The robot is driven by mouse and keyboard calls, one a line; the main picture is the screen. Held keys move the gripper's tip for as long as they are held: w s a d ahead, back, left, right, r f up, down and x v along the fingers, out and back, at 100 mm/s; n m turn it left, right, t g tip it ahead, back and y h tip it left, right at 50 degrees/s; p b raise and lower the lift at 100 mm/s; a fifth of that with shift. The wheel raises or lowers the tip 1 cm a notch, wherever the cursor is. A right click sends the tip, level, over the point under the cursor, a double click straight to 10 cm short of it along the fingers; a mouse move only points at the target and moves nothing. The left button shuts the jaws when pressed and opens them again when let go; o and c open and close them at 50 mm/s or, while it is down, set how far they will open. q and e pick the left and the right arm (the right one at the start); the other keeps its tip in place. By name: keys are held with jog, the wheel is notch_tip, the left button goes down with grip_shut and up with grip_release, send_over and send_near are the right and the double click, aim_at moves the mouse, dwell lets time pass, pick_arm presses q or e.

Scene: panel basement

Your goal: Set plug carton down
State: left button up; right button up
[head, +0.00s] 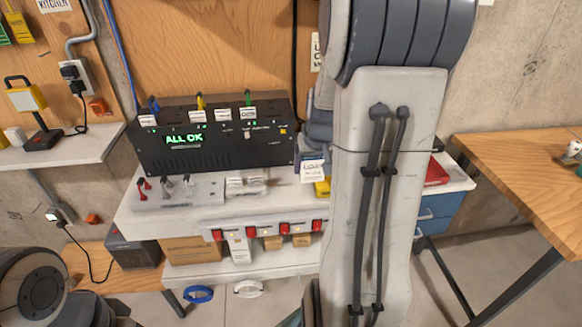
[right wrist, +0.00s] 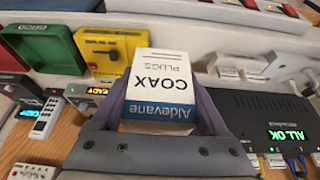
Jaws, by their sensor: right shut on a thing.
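The plug carton (right wrist: 153,85) is a small white and blue box marked COAX PLUGS, upside down in the right wrist view. My right gripper (right wrist: 165,108) is shut on it, with a finger along each side. In the head view the carton (head: 313,169) shows just right of the black ALL OK box, partly hidden by my right arm. It is over the white bench (head: 140,212); I cannot tell whether it touches the surface. My left gripper is not in view.
The black ALL OK box (head: 205,157) with coloured cables stands close to the carton. A yellow box (right wrist: 105,52), a green tray (right wrist: 45,47) and small devices with lit displays lie on its other side. Red switches (head: 283,230) line the bench's front. My right arm hides the middle.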

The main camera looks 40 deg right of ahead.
jog(key=w+f, duration=0.1)
jog(key=w, duration=0.2)
jog(key=w+f+p, duration=0.1)
jog(key=w+f, duration=0.1)
jog(key=w, duration=0.1)
jog(key=w+f+p, duration=0.1)
jog(key=w+f, duration=0.1)
jog(key=w, duration=0.1)
jog(key=shift+w+d+f, duration=0.15)
jog(key=shift+w+f, duration=0.1)
notch_tip(320, 180, down, 4)
jog(key=shift+d+r+p, duration=0.1)
jog(key=shift+p, duration=0.4)
jog(key=shift+f, duration=0.25)
jog(key=shift+f, duration=0.15)
jog(key=o, duration=1.4)
